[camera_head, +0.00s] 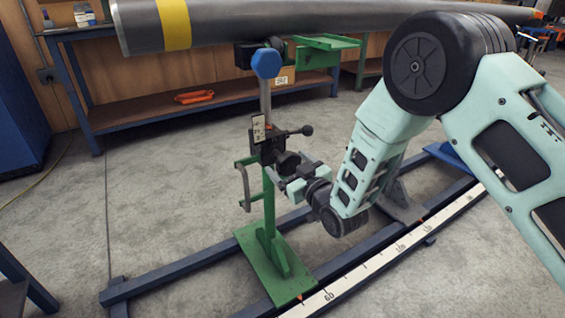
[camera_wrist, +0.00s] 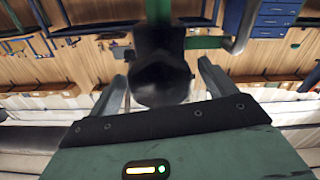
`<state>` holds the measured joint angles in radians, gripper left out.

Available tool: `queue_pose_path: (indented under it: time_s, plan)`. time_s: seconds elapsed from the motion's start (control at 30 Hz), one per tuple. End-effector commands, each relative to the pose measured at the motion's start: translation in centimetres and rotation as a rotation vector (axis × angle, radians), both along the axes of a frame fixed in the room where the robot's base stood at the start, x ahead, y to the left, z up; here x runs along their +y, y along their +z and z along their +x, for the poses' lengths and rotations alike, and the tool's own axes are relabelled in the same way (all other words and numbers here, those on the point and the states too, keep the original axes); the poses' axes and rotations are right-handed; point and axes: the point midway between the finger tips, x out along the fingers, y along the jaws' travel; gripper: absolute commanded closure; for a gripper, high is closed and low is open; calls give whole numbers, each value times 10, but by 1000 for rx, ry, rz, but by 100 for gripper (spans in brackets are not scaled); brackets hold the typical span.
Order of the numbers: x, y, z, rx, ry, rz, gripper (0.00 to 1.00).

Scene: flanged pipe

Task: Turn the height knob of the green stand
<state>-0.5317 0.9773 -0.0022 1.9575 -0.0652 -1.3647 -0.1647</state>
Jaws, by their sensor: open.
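The green stand (camera_head: 269,212) stands upright on the rails, with a steel post and a blue knob-like cap at its top. A dark round knob (camera_head: 287,162) sits on the front of its column, right at my gripper (camera_head: 284,175). In the wrist view the dark knob (camera_wrist: 160,72) lies between the two fingers of my gripper (camera_wrist: 163,84). A gap shows on each side of it, and the fingers are open. Whether a finger touches the knob cannot be told. The knob's far side is hidden.
A black-tipped lever (camera_head: 304,131) sticks out just above the knob, and a grey handle (camera_head: 243,188) hangs on the stand's left. A large grey pipe (camera_head: 250,20) with a yellow band lies above. Rails and a white ruler (camera_head: 390,250) run along the floor.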

Motion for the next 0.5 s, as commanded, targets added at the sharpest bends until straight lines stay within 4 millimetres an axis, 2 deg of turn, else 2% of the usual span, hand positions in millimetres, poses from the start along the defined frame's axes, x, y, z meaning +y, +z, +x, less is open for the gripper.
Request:
queue_pose_path:
  time_s: [0.2, 0.5]
  plan:
    - [16, -1, 23, -1, 0, 2, 16]
    - [20, 0, 30, 1, 0, 1, 16]
